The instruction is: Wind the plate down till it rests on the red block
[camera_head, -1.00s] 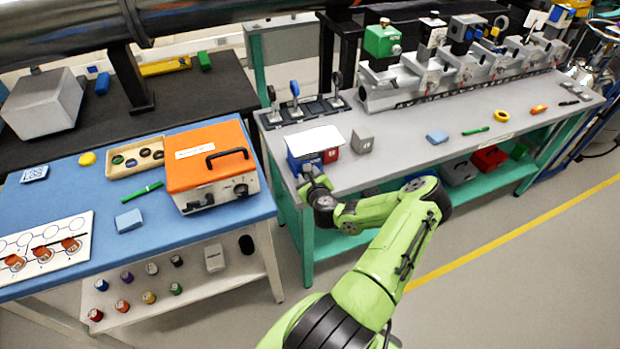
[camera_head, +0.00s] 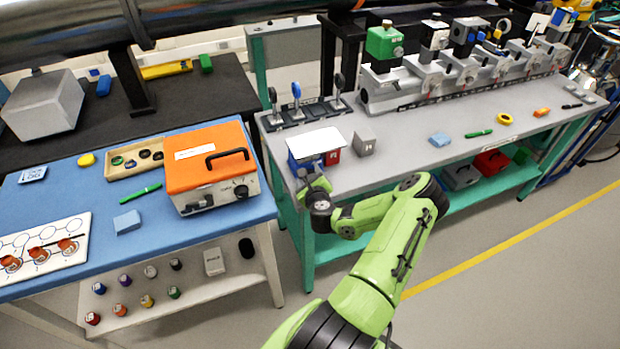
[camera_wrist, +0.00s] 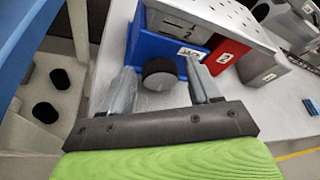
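The flat plate (camera_head: 318,140) sits on top of a blue jack (camera_head: 303,168) at the left front of the grey bench. In the wrist view the perforated plate (camera_wrist: 220,17) overhangs the jack (camera_wrist: 150,47) and reaches over the red block (camera_wrist: 226,60). The red block (camera_head: 332,157) stands right of the jack; I cannot tell whether the plate touches it. A round black knob (camera_wrist: 160,74) is on the jack's front. My gripper (camera_wrist: 160,82) is open, its fingers on either side of the knob with visible gaps. In the head view my gripper (camera_head: 317,186) is partly hidden.
A grey block (camera_head: 364,142) stands right of the red one. Lens holders (camera_head: 305,108) stand behind, and a rail with instruments (camera_head: 460,85) runs along the back. A blue table (camera_head: 90,190) with an orange-topped box (camera_head: 212,165) is left, across a narrow gap.

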